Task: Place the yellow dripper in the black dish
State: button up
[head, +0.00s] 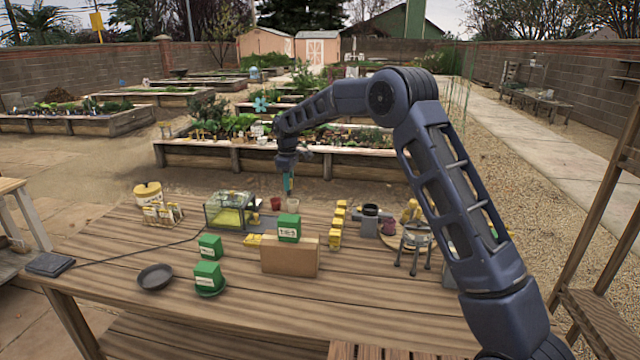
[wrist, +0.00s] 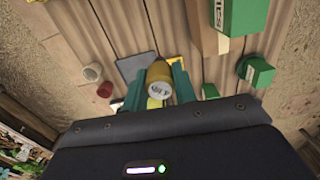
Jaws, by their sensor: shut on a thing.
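My gripper (head: 288,184) hangs above the far part of the table, behind the green box on the cardboard block. In the wrist view its teal fingers (wrist: 159,88) are shut on the yellow dripper (wrist: 159,72), which shows a pale end with dark marks. The fingers hide part of it, and the dripper is too small to make out in the head view. The black dish (head: 155,277) is round and shallow. It lies empty at the table's front left, well away from my gripper. I do not see the dish in the wrist view.
A green box (head: 288,229) stands on a cardboard block (head: 290,257). Two more green boxes (head: 209,247) (head: 207,274) stand right of the dish. A clear case (head: 230,211), red cup (head: 276,203) and pale cup (head: 293,205) are farther back. A cable (head: 130,257) runs behind the dish.

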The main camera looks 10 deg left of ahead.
jog(key=s+a+f+n, duration=0.1)
jog(key=s+a, duration=0.1)
jog(key=a, duration=0.5)
jog(key=s+a+f+n, duration=0.1)
jog(key=s+a, duration=0.1)
jog(key=a, duration=0.5)
jog(key=n, duration=0.6)
send_over(158, 282)
jog(key=shift+a+f, duration=0.1)
jog(key=shift+f, duration=9.4)
jog(key=o, duration=1)
